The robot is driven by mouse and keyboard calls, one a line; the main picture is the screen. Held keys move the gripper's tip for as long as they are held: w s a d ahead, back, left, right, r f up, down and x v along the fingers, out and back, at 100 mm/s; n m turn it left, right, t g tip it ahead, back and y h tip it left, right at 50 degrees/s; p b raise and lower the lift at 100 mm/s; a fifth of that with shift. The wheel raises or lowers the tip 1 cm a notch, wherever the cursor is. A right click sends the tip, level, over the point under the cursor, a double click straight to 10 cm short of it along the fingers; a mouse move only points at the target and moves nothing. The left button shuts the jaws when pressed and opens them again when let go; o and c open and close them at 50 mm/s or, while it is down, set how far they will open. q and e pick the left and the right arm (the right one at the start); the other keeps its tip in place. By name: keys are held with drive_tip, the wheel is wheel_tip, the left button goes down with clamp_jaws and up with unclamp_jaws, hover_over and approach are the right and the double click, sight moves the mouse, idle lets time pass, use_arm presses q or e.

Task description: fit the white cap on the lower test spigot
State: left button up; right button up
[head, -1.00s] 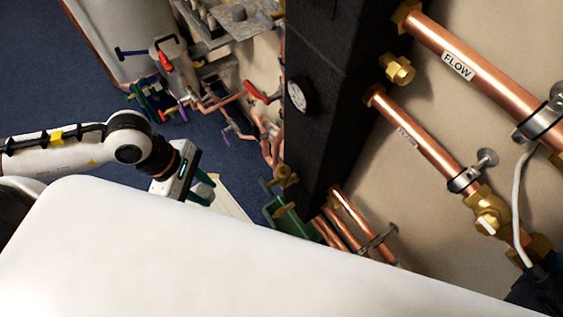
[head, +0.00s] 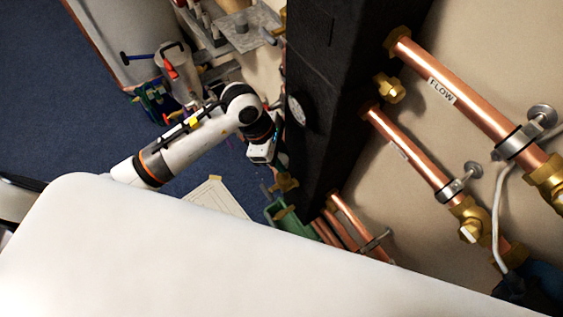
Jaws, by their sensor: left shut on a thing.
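My left gripper (head: 272,160) is at the lower left side of the black casing (head: 335,95). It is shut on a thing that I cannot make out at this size. A brass fitting (head: 285,183) sits just below the gripper, by the foot of the casing. I cannot tell whether it is the lower test spigot, or whether the gripper touches it. I cannot make out the white cap. My right gripper is not in view.
Copper pipes, one labelled FLOW (head: 441,91), run along the wall at right. A green box (head: 290,220) and short copper pipes (head: 350,222) lie below the casing. A pale sheet (head: 215,197) is on the blue floor. A grey shelf (head: 245,35) stands behind.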

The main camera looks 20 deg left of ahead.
sight(281, 174)
use_arm(q)
wheel_tip(281, 174, down, 5)
drive_tip(key=shift+s+r+p, duration=0.1)
drive_tip(key=shift+p, duration=0.2)
drive_tip(key=shift+d+f, duration=0.1)
drive_tip(key=shift+f, duration=0.15)
drive_tip(key=shift+w+f, duration=0.1)
drive_tip(key=shift+w, duration=0.1)
drive_tip(key=shift+f, duration=0.15)
drive_tip(key=o, duration=1)
